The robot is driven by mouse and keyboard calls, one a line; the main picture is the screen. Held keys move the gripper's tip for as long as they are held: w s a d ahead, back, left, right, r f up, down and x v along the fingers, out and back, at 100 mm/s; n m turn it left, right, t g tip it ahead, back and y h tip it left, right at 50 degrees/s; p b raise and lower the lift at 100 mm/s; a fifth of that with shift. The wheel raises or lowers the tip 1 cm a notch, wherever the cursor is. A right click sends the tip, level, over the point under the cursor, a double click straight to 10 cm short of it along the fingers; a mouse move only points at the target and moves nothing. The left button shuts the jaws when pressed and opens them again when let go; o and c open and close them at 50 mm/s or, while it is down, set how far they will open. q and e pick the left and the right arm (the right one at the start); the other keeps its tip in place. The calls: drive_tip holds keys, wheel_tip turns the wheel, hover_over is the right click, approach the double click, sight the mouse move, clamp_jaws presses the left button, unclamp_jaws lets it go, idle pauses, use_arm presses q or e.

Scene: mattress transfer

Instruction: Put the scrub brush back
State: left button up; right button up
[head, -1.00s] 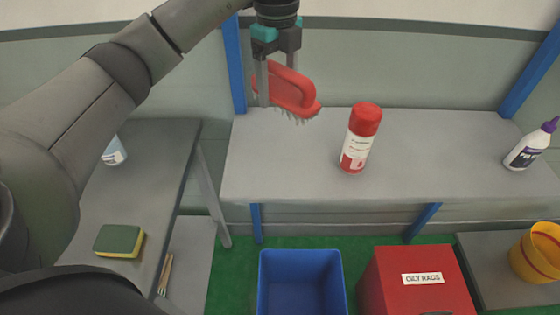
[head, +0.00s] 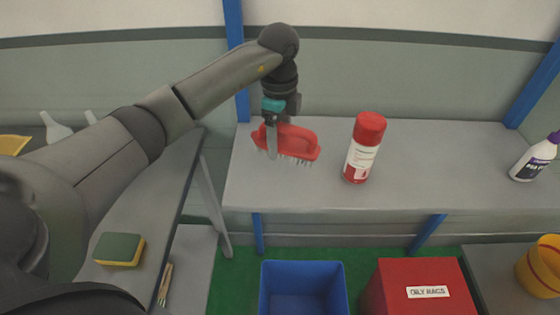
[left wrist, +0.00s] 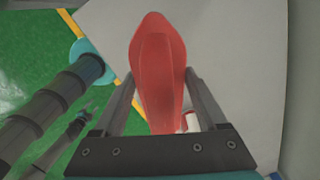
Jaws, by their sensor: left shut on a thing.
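The red scrub brush (head: 297,141) is in my left gripper (head: 272,142), over the left part of the grey shelf table (head: 300,197) in the head view. Its pale bristles point down; I cannot tell whether they touch the surface. In the left wrist view the brush (left wrist: 158,70) lies between the two fingers of the left gripper (left wrist: 160,95), which is shut on it.
A red spray can (head: 365,148) stands just right of the brush. A white bottle (head: 535,157) stands at the far right. A blue bin (head: 303,290) and a red oily rags box (head: 424,288) are below. A sponge (head: 119,249) lies on the left table.

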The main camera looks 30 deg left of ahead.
use_arm(q)
drive_tip(key=shift+f, duration=3.55)
drive_tip(key=o, duration=1.2)
drive_tip(key=shift+f, duration=0.1)
drive_tip(key=shift+o, duration=0.2)
drive_tip(key=shift+r, duration=0.25)
wheel_tip(320, 180, up, 12)
drive_tip(key=shift+f, duration=0.1)
